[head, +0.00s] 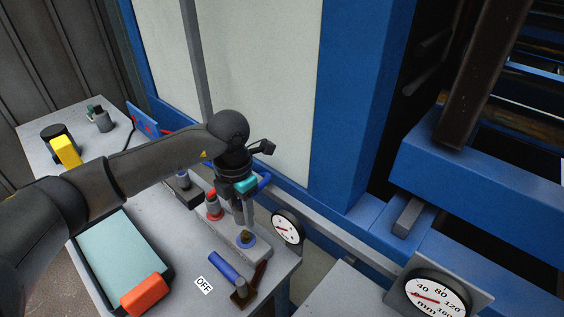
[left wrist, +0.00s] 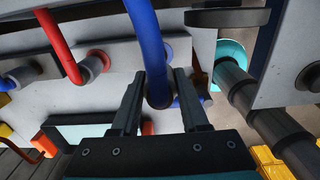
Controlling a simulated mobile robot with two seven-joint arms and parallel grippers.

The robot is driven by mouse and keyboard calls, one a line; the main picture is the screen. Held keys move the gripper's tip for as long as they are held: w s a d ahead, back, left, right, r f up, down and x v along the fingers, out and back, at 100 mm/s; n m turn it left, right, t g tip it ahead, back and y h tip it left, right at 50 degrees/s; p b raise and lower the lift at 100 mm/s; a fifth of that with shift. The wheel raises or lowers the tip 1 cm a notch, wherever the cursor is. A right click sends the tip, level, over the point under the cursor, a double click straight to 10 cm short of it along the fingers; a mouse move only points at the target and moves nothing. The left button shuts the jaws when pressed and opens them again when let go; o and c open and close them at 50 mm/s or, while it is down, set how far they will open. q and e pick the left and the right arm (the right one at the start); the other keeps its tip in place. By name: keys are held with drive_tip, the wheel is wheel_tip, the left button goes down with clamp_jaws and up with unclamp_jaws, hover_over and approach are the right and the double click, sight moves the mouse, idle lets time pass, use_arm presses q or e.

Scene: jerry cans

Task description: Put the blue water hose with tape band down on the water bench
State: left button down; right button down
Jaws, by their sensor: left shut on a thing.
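My left gripper (head: 243,218) points down over the grey water bench (head: 190,244), near its right end. In the left wrist view its two fingers (left wrist: 160,100) are closed around the blue hose (left wrist: 149,40), whose lower end hangs between them. A bit of blue hose (head: 264,182) also shows beside the gripper in the head view; the rest is hidden. I cannot make out a tape band. Just below the fingertips is a fitting with a blue ring (head: 246,239); I cannot tell whether the hose touches it. My right gripper is not in view.
A red-ringed fitting (head: 213,205) stands left of the gripper. A blue-handled tool (head: 225,268), an OFF tag (head: 204,285), a teal-lined tray (head: 120,255) and an orange block (head: 145,294) are nearer. A dial gauge (head: 287,228) is at the right edge. Blue machine framing (head: 352,110) rises behind.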

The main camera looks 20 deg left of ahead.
use_arm(q)
drive_tip(key=shift+d, duration=0.1)
drive_tip(key=m, duration=0.2)
drive_tip(key=d+r+m+b, duration=0.1)
drive_tip(key=shift+s+d+m, duration=0.1)
drive_tip(key=shift+d+m, duration=0.1)
drive_tip(key=shift+m, duration=0.2)
drive_tip(key=s+d+r+m+b, duration=0.2)
drive_tip(key=s+d+r+m, duration=0.1)
drive_tip(key=m, duration=1.1)
drive_tip(key=s+d+r+m+b, duration=0.2)
drive_tip(key=s+d+r+m, duration=0.1)
drive_tip(key=m, duration=1)
drive_tip(key=shift+s+d+m, duration=0.15)
drive_tip(key=shift+s+m, duration=0.25)
drive_tip(key=shift+s, duration=0.15)
